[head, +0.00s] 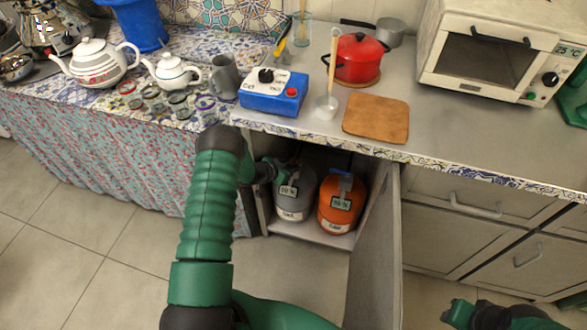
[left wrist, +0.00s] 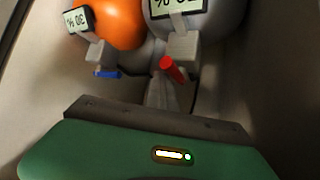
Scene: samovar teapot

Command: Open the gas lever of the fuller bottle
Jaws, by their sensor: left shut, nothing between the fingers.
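Two gas bottles stand side by side in the open cabinet. The grey bottle (head: 294,197) is on the left, and its display (head: 288,191) seems to read 50 %, though the first digit is hard to read. The orange bottle (head: 341,207) is on the right, and its display reads 30 %. In the left wrist view, a red lever (left wrist: 172,70) sits on the grey bottle's valve and a blue lever (left wrist: 107,74) on the orange bottle's. My left gripper (head: 284,168) is shut and empty, its tips close to the red lever; contact is unclear. My right gripper (head: 455,312) is low at right, away from the bottles.
The cabinet door (head: 372,235) stands open to the right of the bottles. The cabinet's walls and the countertop edge (head: 330,146) closely frame the left gripper. A blue box (head: 272,101), a red pot (head: 356,58) and a cutting board (head: 376,119) are on the counter above.

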